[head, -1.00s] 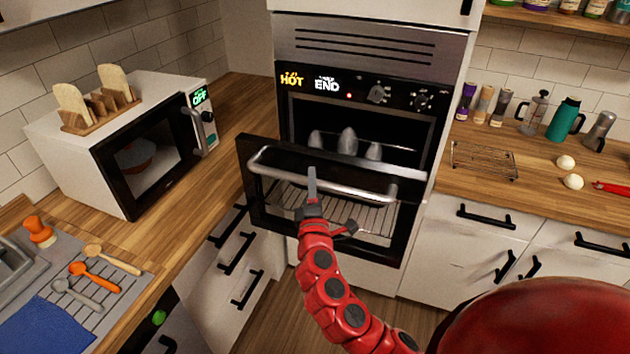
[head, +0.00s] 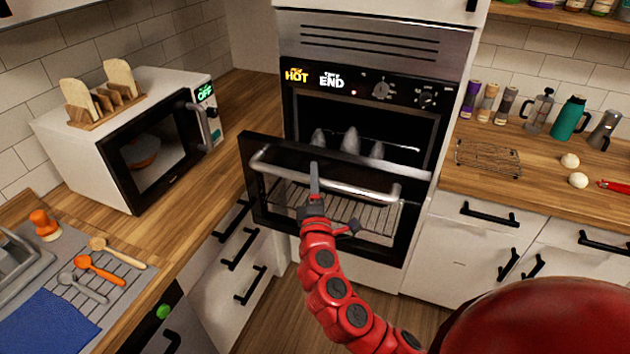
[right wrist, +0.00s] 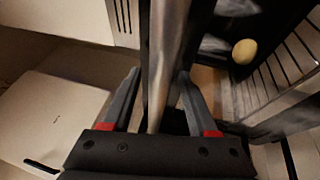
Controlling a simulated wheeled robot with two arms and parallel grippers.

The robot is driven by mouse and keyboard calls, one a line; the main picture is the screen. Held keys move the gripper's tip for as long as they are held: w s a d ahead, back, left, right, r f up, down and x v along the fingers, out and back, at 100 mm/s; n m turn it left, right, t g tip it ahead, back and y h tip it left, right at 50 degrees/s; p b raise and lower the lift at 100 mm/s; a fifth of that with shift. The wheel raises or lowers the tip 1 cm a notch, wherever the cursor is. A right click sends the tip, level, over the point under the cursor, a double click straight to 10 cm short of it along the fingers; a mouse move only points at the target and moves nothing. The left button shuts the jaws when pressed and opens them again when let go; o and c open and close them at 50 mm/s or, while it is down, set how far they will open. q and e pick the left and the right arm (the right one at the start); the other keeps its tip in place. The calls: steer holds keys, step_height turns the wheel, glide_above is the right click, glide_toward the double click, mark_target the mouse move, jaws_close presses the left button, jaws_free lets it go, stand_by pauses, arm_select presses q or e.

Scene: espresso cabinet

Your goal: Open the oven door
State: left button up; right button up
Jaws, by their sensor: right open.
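The oven door (head: 257,205) is dark with a glass window and hangs partly open, tilted out from the top of the oven (head: 372,45). Its silver bar handle (head: 372,190) runs across the upper front of the door. My right gripper (head: 326,197) is at the handle, left of its middle. In the right wrist view the handle (right wrist: 166,60) passes between the two spread fingers of my right gripper (right wrist: 158,90), with gaps beside it. The gripper is open. My left gripper is not in view.
Inside the oven are a wire rack (head: 355,217) and several pale rounded shapes (head: 350,140). A microwave (head: 160,150) stands on the left counter. A wire stand (head: 488,160) and two eggs (head: 577,180) are on the right counter. White drawers (head: 225,270) lie left below the door.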

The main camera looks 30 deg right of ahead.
steer(key=shift+s, duration=0.1)
steer(key=p+v, duration=0.1)
steer(key=v, duration=1.6)
steer(key=shift+f, duration=0.15)
